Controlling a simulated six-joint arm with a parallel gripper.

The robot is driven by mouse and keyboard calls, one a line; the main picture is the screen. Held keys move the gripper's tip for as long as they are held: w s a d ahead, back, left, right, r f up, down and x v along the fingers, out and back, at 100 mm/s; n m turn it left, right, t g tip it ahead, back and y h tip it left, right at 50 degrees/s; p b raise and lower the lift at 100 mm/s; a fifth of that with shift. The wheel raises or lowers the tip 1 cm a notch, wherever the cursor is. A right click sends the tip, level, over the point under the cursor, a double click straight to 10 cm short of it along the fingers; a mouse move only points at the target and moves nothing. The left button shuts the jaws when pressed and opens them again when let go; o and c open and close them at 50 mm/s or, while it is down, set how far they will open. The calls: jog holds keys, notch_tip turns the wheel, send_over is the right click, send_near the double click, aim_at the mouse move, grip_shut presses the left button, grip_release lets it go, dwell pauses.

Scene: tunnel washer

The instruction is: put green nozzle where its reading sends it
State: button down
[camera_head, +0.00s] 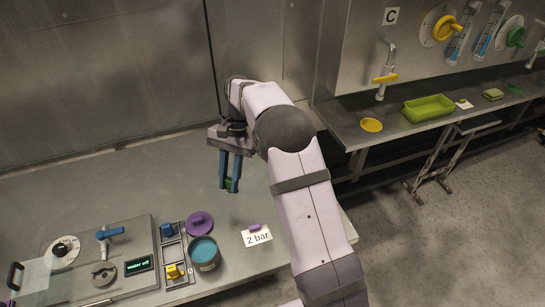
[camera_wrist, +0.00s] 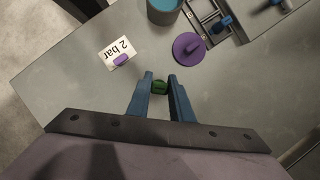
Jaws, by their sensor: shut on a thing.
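My gripper (camera_head: 230,187) has blue fingers pointing down over the near table. It is shut on the small green nozzle (camera_head: 232,185), which shows between the fingertips in the wrist view (camera_wrist: 160,87). The nozzle appears to be held above the bare table top; its exact height is hard to tell. A white card (camera_head: 257,236) reading "2 bar" lies on the table, with a small purple piece (camera_head: 254,227) at its top edge. A grey rack (camera_head: 174,253) holds a blue piece (camera_head: 168,230) and a yellow piece (camera_head: 175,271). A panel display (camera_head: 139,265) reads "water off".
A teal-topped pot (camera_head: 204,254) and a purple disc (camera_head: 200,222) stand beside the rack. A blue-handled tap (camera_head: 108,234) and dial (camera_head: 65,250) are left. The right counter, under a "C" sign (camera_head: 391,16), holds a green tray (camera_head: 428,108) and yellow disc (camera_head: 371,125).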

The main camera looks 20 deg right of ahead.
jog(key=s+a+n+p, duration=0.1)
jog(key=s+a+p, duration=0.25)
jog(key=a, duration=0.75)
jog(key=n+p, duration=0.1)
jog(key=p, duration=0.1)
send_over(170, 261)
jog(key=w, duration=0.2)
jog(key=f, duration=0.2)
jog(key=shift+d+r+g+h+b, duration=0.25)
jog(key=shift+d+g+h+b, duration=0.05)
jog(key=shift+d+h, duration=0.15)
jog(key=shift+f, duration=0.2)
notch_tip(170, 261, down, 3)
jog(key=b, duration=0.3)
jog(key=shift+f, duration=0.6)
jog(key=shift+f, duration=0.2)
jog(key=shift+f, duration=0.3)
jog(key=shift+f, duration=0.6)
dwell(0.4)
